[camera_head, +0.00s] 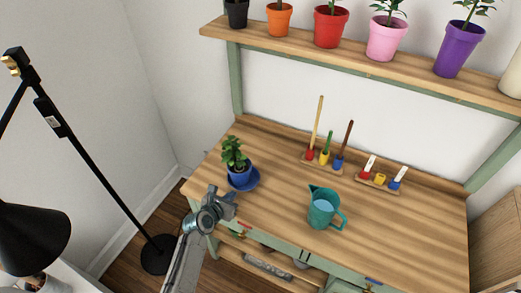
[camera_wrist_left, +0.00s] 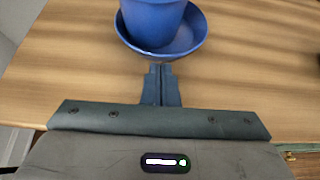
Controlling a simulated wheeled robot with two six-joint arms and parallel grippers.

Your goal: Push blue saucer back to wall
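The blue saucer (camera_head: 252,184) sits on the wooden table near its left end, with a blue pot (camera_head: 239,175) holding a green plant standing on it. In the left wrist view the saucer (camera_wrist_left: 187,42) and the pot (camera_wrist_left: 152,22) are straight ahead of my fingers. My left gripper (camera_head: 232,197) is at the front side of the saucer, low over the table. Its two fingers (camera_wrist_left: 162,72) are together with nothing between them, and the tips are at the saucer's near rim; I cannot tell if they touch. My right gripper is in neither view.
The wooden table (camera_head: 285,205) has free surface behind the saucer up to the wall. A teal watering can (camera_head: 321,208) stands to the right. Racks of small tools (camera_head: 322,163) stand at the back. A shelf (camera_head: 300,43) with several coloured pots is above. A black lamp (camera_head: 90,170) stands left.

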